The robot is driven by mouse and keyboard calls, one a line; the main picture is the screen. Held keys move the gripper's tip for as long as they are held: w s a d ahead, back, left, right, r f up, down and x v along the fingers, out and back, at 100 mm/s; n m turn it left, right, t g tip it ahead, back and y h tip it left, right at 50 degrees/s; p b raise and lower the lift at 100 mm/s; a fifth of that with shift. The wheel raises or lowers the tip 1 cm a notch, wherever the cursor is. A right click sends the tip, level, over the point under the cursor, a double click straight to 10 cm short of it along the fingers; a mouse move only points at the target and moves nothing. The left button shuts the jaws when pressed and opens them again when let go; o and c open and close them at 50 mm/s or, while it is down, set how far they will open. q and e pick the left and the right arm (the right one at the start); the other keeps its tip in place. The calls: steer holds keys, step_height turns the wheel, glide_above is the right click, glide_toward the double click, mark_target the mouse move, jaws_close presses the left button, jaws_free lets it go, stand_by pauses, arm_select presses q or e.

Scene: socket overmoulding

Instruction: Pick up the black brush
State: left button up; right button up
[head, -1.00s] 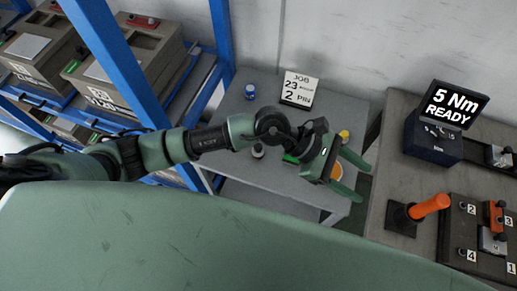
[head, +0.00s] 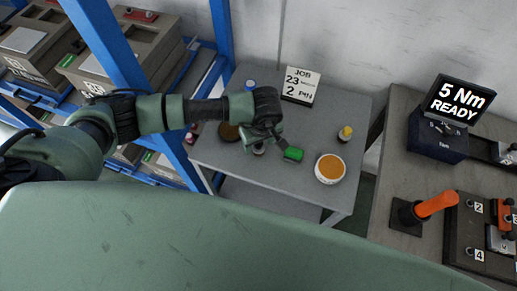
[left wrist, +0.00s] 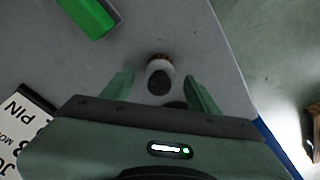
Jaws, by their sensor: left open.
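A small upright item with a dark knob and a pale and brown collar stands on the grey table; I take it for the black brush (left wrist: 159,80). In the head view it shows as a small dark shape (head: 258,150) below my left gripper (head: 264,141). In the left wrist view my left gripper (left wrist: 160,88) is open, with one finger on each side of the brush and nothing held. Whether the fingers are level with it or above it I cannot tell. A second dark patch near the palm is partly hidden. My right gripper is not in view.
On the grey table (head: 240,168) are a green block (head: 293,154), a white tub with orange contents (head: 331,169), a yellow-capped bottle (head: 345,134), a brown round item (head: 229,131), a blue can (head: 250,85) and a job card (head: 300,86). A blue rack (head: 118,65) stands left.

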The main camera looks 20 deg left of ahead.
arm_select(q)
steer(key=shift+w+f, duration=0.15)
steer(key=shift+f, duration=0.65)
jaws_close()
steer(key=shift+r, duration=0.1)
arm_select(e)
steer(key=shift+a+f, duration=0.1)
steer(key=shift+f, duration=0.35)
